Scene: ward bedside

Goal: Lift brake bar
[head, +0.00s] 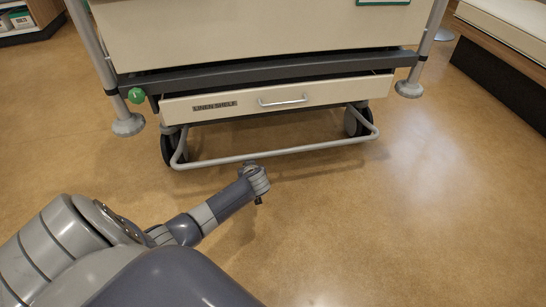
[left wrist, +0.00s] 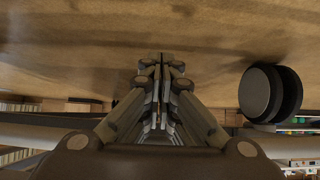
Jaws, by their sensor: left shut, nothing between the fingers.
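The brake bar (head: 285,151) is a pale grey bent tube low at the foot of the bed, just above the floor. My left arm reaches to it from the left, and its wrist end (head: 255,180) is just in front of the middle of the bar. The fingers cannot be made out in the head view. In the left wrist view my left gripper (left wrist: 158,66) is shut and empty. A pale tube that looks like the bar (left wrist: 290,147) runs across behind the gripper, which hides its middle. Contact cannot be told. My right gripper is not in view.
A drawer (head: 345,93) labelled "LINEN SHELF" hangs above the bar. A black caster (head: 168,148) stands behind the bar's left end and another (head: 352,122) near its right end. A green knob (head: 137,95) is at the frame's left. The floor (head: 390,220) in front is clear.

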